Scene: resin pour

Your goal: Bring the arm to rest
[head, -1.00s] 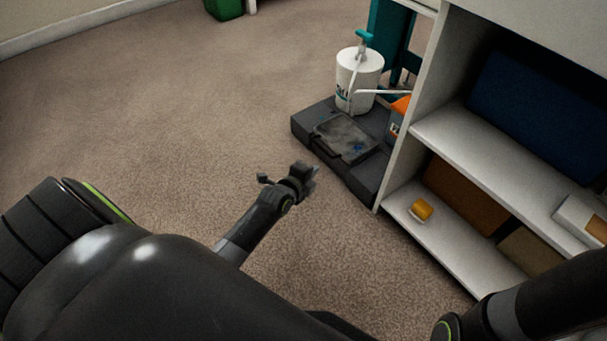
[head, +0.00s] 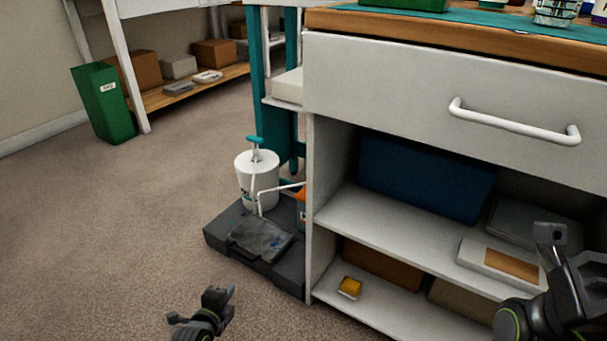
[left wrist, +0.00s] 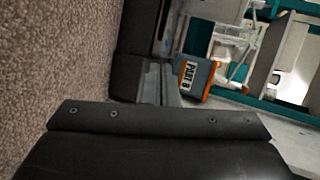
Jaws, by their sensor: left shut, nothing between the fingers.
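My left gripper (head: 222,300) is at the bottom of the head view, low over the carpet, in front of the dark platform. It is shut and empty. In the left wrist view its shut fingers (left wrist: 160,84) point toward the dark platform and an orange and grey container labelled "PART B" (left wrist: 194,78), apart from it as far as I can tell. My right arm shows at the right edge of the head view, in front of the shelves. Its gripper (head: 551,240) is partly seen there, and its jaw state is unclear.
The dark platform (head: 222,232) holds a white pump container (head: 257,180) beside the white shelf unit (head: 320,190). The shelves hold boxes and a yellow item (head: 350,287). A drawer handle (head: 515,123) juts out. A green bin (head: 103,102) stands far left. Carpet at left is clear.

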